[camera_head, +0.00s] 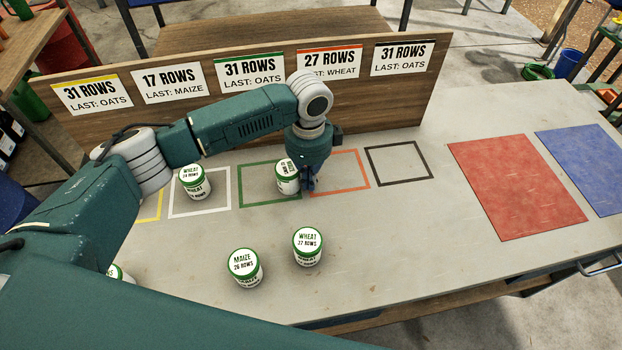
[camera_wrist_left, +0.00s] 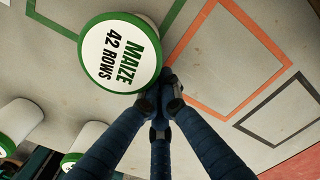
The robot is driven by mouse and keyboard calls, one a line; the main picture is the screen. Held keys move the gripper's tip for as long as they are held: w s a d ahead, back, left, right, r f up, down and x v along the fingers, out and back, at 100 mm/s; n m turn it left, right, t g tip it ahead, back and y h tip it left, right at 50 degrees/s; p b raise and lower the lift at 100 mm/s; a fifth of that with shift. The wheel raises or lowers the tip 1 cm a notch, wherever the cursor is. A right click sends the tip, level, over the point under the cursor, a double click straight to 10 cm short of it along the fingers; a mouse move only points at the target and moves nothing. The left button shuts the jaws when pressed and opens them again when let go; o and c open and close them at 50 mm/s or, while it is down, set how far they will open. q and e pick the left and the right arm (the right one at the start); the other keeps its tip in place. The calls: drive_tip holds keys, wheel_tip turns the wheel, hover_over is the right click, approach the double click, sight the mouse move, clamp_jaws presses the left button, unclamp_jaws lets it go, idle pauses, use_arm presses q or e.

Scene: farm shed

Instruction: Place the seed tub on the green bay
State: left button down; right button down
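A white seed tub (camera_head: 288,185) with a green-rimmed lid stands upright at the right part of the green-outlined bay (camera_head: 241,198). In the left wrist view the lid of this tub (camera_wrist_left: 120,52) reads "MAIZE 42 ROWS", and green lines (camera_wrist_left: 52,27) run out from behind it. The tub hides its own base there, so I cannot tell if it lies fully inside the outline. My left gripper (camera_head: 309,186) is low beside the tub's right side. In the wrist view its fingertips (camera_wrist_left: 166,92) are together, close to the lid's edge, with nothing visible between them. My right gripper is out of view.
A wheat tub (camera_head: 195,187) stands in the white bay (camera_head: 226,208). Maize (camera_head: 246,271) and wheat (camera_head: 308,250) tubs stand in front, another partly hidden at left (camera_head: 120,275). Orange (camera_head: 368,183) and black (camera_head: 430,178) bays are empty. A sign board (camera_head: 350,85) stands behind.

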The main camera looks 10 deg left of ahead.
sight(285, 168)
use_arm(q)
drive_tip(key=a+p, duration=0.1)
drive_tip(key=a, duration=0.2)
drive_tip(key=a+p, duration=0.2)
drive_tip(key=a, duration=0.1)
drive_tip(key=shift+w+r, duration=0.15)
drive_tip(key=shift+a, duration=0.2)
drive_tip(key=shift+w+d, duration=0.1)
